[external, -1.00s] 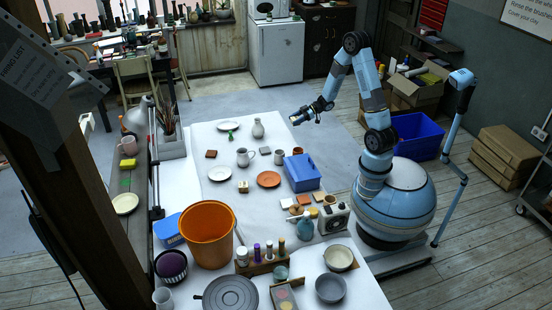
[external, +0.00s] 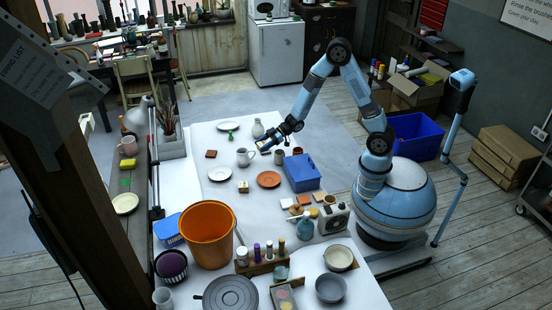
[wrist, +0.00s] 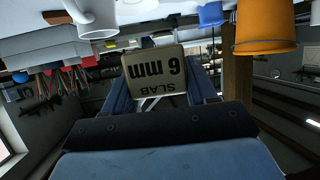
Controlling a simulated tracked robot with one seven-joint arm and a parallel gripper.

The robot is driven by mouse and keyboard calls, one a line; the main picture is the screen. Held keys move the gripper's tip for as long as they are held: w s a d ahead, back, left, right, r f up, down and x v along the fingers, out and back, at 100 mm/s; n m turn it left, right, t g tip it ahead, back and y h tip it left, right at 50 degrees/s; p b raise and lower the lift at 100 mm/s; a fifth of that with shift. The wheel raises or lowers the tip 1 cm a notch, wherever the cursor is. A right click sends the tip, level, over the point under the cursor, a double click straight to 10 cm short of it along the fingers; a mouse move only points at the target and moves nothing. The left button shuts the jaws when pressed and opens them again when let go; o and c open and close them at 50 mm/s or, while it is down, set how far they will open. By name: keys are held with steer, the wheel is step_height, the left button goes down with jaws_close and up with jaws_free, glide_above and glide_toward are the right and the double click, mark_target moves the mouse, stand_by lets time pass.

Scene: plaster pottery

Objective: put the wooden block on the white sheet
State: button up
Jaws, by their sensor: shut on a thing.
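My gripper (external: 268,142) is above the far part of the table, near the white pitcher. In the wrist view my gripper (wrist: 158,84) is shut on a flat tan wooden block (wrist: 155,66) marked "SLAB 6 mm", which reads upside down. In the external view only a small pale end of the block (external: 261,147) shows at the fingertips. The white sheet (external: 203,146) covers the table beneath, with pottery standing on it. The gripper hides part of the table under it.
Close by stand the white pitcher (external: 243,157), a pale vase (external: 258,129), small cups (external: 279,157), an orange saucer (external: 268,179) and a blue box (external: 302,172). An orange bucket (external: 207,234) stands at the near left. Free room shows around the small dark red block (external: 211,154).

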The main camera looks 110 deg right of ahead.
steer(key=w+a, duration=0.3)
steer(key=a, duration=0.7)
steer(key=w+a+n+y, duration=0.1)
steer(key=w+a, duration=0.3)
steer(key=a, duration=0.6)
steer(key=shift+f, duration=0.1)
steer(key=s+d+m+h, duration=0.1)
steer(key=s+d, duration=0.4)
steer(key=d, duration=0.8)
steer(key=s+d+h, duration=0.1)
steer(key=s+d, duration=0.5)
steer(key=d, duration=0.6)
steer(key=s+d+m, duration=0.1)
steer(key=s+d, duration=0.6)
steer(key=s, duration=0.4)
steer(key=s+d+m+h, duration=0.1)
steer(key=s+d, duration=0.7)
steer(key=s, duration=0.3)
steer(key=shift+s+f, duration=0.3)
steer(key=shift+s, duration=0.1)
